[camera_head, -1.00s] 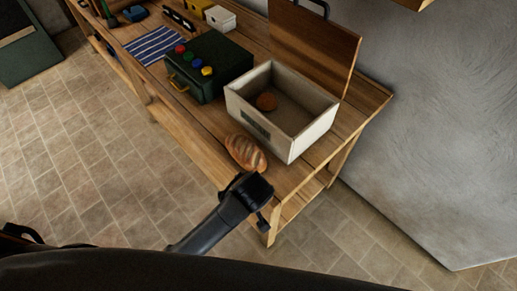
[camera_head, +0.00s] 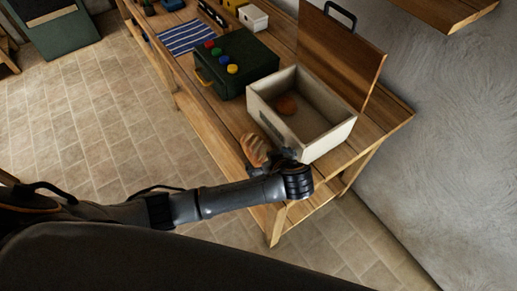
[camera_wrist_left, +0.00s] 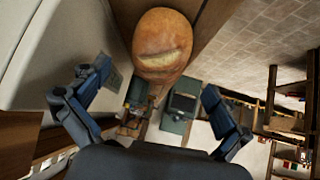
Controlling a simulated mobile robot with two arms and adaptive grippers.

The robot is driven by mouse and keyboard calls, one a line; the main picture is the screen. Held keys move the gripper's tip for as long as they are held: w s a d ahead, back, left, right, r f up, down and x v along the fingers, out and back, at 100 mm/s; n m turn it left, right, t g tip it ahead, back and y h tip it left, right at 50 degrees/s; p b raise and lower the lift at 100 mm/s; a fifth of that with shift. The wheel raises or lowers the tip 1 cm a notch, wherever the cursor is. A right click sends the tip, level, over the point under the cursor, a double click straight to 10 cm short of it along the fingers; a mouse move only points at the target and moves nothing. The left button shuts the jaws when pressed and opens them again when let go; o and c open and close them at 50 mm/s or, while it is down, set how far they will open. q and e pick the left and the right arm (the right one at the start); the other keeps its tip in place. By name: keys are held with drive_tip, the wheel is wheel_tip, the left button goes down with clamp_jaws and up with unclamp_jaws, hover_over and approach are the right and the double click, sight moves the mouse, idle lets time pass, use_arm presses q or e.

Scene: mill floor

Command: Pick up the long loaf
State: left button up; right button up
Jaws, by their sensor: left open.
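The long loaf (camera_head: 253,149) is brown with pale scored cuts. It lies on the wooden bench beside the front left of the pale box. My left gripper (camera_head: 277,158) is at the near end of the loaf, and partly hides it in the head view. In the left wrist view the loaf (camera_wrist_left: 162,45) shows ahead, between and beyond the two fingers of the open left gripper (camera_wrist_left: 150,98). The fingers are wide apart and nothing is held. Whether a finger touches the loaf I cannot tell. My right gripper is not in view.
A dark green box with coloured knobs (camera_head: 236,62), a striped cloth (camera_head: 188,37) and an upright wooden board (camera_head: 340,50) are farther back. The bench's front edge is close by.

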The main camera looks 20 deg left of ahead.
sight(262, 155)
use_arm(q)
drive_tip(key=shift+w+a+f, duration=0.1)
drive_tip(key=shift+w+f, duration=0.1)
drive_tip(key=shift+f, duration=0.05)
drive_tip(key=shift+w+a+f+p, duration=0.25)
drive_tip(key=shift+f+p, duration=0.05)
drive_tip(key=shift+p, duration=0.05)
drive_tip(key=p+x, duration=0.1)
drive_tip(key=x, duration=0.2)
drive_tip(key=shift+f, duration=0.2)
drive_tip(key=shift+w+a+f, duration=0.2)
drive_tip(key=shift+w+f, duration=0.1)
drive_tip(key=shift+f, duration=0.2)
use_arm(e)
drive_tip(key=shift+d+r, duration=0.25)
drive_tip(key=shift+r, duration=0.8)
use_arm(q)
drive_tip(key=shift+c, duration=0.2)
drive_tip(key=c, duration=1.2)
drive_tip(key=shift+r, duration=0.1)
